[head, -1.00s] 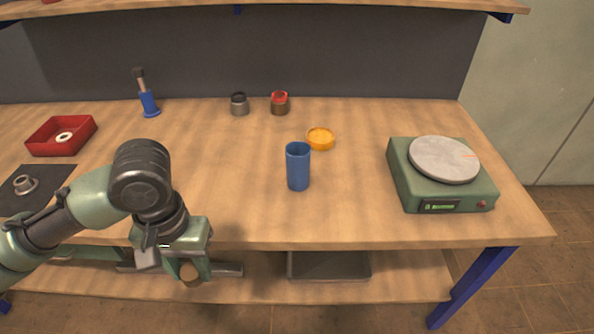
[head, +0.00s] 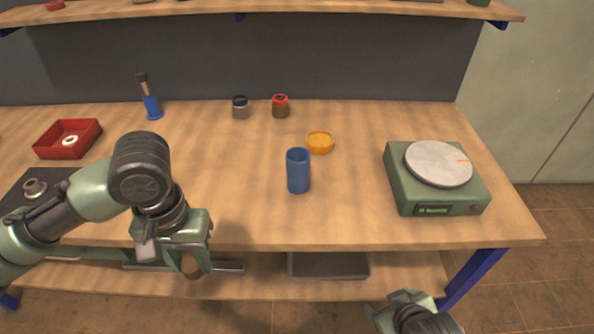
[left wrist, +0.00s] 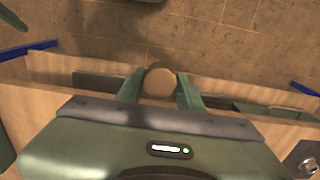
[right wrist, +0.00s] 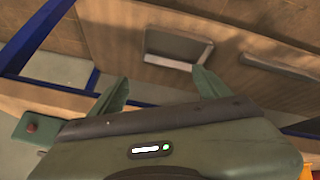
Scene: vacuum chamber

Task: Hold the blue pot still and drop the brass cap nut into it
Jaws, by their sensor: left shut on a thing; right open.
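The blue pot (head: 298,172) stands upright on the bench, in front of an orange dish, with no gripper touching it. My left gripper (head: 187,262) is left of the pot, beyond the bench's front edge. It is shut on a round brass-brown piece, seemingly the brass cap nut (left wrist: 160,83), which shows between the two fingers in the left wrist view. My right gripper (right wrist: 163,86) is open and empty. In the head view it (head: 398,303) is at the bottom right, in front of the bench. The inside of the pot is mostly hidden.
The orange dish (head: 320,143) is just behind the pot. A green scale (head: 432,192) with a round plate stands at right. A red tray (head: 68,139), a blue-based tool (head: 151,104) and two small jars (head: 241,107) are further back. Bench on both sides of the pot is clear.

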